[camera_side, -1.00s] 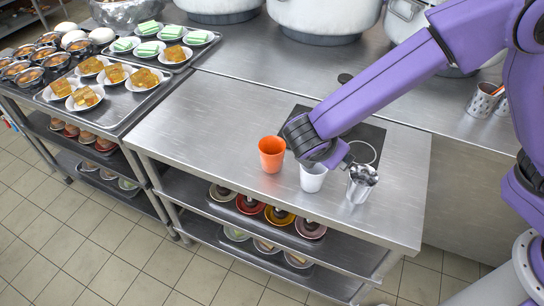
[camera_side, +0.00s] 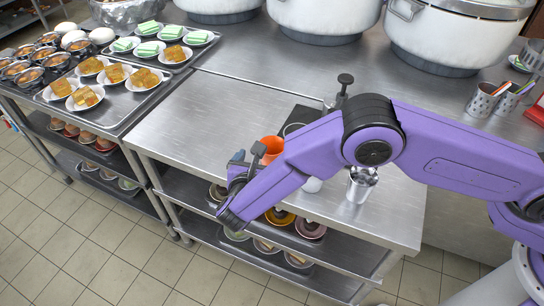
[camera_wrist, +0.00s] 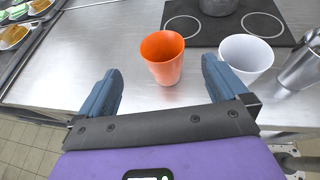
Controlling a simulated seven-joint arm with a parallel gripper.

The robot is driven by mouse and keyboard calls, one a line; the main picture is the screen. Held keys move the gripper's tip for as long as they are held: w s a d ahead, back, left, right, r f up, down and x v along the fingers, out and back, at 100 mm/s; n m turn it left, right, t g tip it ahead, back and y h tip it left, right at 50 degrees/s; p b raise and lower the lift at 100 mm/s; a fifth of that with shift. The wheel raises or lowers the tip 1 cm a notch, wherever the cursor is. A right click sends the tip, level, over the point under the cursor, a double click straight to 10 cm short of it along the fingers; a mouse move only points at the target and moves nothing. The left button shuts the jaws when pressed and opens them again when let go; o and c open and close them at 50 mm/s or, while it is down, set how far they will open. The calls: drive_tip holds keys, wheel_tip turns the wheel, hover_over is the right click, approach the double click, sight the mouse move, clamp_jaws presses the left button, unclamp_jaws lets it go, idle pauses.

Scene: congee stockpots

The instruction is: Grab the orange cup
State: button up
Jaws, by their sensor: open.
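The orange cup (camera_wrist: 162,57) stands upright on the steel table and shows whole in the wrist view. In the side view the orange cup (camera_side: 269,148) is partly hidden behind my arm. My gripper (camera_wrist: 160,88) is open and empty, with its two blue fingers apart. The cup is beyond the fingertips, between their lines, slightly right of the middle in the wrist view. In the side view my gripper (camera_side: 248,156) is at the table's front edge, to the left of the cup.
A white cup (camera_wrist: 245,58) stands close to the right of the orange cup. A black cooktop (camera_wrist: 240,22) with a pot (camera_wrist: 218,5) lies behind. The steel table (camera_side: 190,130) is clear on the left.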

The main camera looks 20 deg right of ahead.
sight(275, 141)
drive_tip(key=x, duration=1.1)
drive_tip(key=shift+w+d+f, duration=0.1)
drive_tip(key=shift+w+d, duration=0.05)
drive_tip(key=shift+d, duration=0.1)
drive_tip(key=c, duration=1)
